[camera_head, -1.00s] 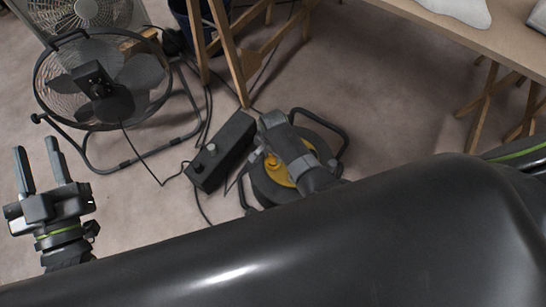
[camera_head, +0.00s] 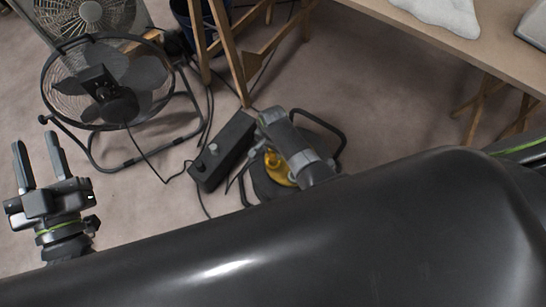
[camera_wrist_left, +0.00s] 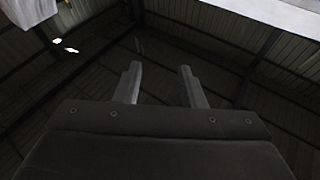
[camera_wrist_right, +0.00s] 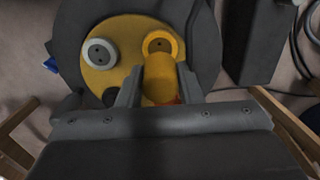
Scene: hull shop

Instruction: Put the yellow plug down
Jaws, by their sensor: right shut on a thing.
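A yellow plug (camera_wrist_right: 160,88) sits between the fingers of my right gripper (camera_wrist_right: 158,78), which is shut on it. In the right wrist view the plug is over the yellow face (camera_wrist_right: 125,27) of a dark cable reel, just below a yellow-ringed socket (camera_wrist_right: 160,45). I cannot tell whether it touches the face. A grey-ringed socket (camera_wrist_right: 100,53) is to its left. In the head view the reel (camera_head: 262,187) is on the floor, partly covered by my right arm, and the right fingertips are hidden. My left gripper (camera_head: 37,162) is open and empty, raised at the left.
A black box with knobs (camera_head: 225,150) stands left of the reel. A round floor fan (camera_head: 105,85) is at the upper left, with cables between. Wooden trestle legs (camera_head: 232,55) stand behind. A table (camera_head: 480,50) is at the upper right. Floor between reel and table is clear.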

